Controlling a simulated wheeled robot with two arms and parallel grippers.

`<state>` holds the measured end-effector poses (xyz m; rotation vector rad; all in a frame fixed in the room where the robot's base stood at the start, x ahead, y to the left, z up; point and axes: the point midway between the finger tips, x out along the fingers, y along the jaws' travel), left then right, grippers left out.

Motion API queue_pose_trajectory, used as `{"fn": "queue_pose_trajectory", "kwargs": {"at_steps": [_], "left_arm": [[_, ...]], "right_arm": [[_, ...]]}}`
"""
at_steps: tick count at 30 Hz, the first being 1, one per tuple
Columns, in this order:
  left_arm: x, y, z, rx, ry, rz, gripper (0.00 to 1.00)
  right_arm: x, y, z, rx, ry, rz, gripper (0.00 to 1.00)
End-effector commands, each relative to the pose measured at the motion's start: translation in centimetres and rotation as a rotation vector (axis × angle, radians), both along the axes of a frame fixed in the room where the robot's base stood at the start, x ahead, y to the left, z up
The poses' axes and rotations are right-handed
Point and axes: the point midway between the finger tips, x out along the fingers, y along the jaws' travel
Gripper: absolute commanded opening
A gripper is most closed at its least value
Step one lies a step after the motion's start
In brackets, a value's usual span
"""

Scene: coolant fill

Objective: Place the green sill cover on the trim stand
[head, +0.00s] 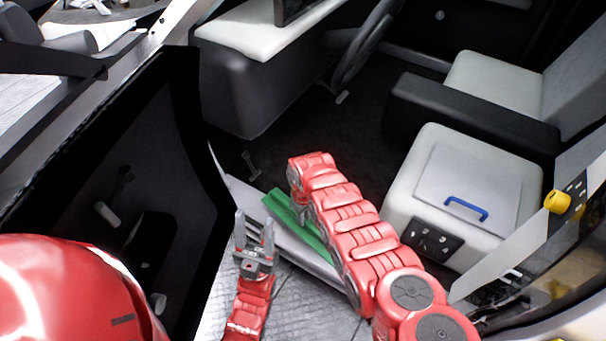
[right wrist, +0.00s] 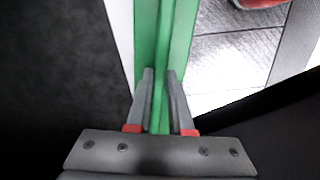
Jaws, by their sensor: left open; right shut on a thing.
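The green sill cover (head: 281,208) lies along the door sill (head: 235,190) in the head view, partly hidden by my right arm. In the right wrist view the green sill cover (right wrist: 183,45) has a raised rib running lengthwise. My right gripper (right wrist: 161,75) is shut on this rib, with a finger on each side. In the head view the right gripper is mostly hidden by its own arm. My left gripper (head: 255,222) is open and empty, fingers upward, to the left of the cover and apart from it. I do not see a trim stand that I can identify.
The open car door (head: 140,170) stands at the left. Tiled floor (head: 300,310) shows below the sill.

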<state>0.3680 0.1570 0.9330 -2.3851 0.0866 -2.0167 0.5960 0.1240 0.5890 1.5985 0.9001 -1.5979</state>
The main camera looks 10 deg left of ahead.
Motion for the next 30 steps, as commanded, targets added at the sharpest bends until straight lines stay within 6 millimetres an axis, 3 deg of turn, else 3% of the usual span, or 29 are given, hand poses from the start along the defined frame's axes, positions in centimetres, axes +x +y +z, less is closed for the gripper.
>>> {"fn": "queue_pose_trajectory", "kwargs": {"at_steps": [30], "left_arm": [[0.0,0.0,0.4,0.000,0.000,0.000,0.50]], "right_arm": [[1.0,-1.0,1.2,0.001,0.001,-0.061,0.00]]}}
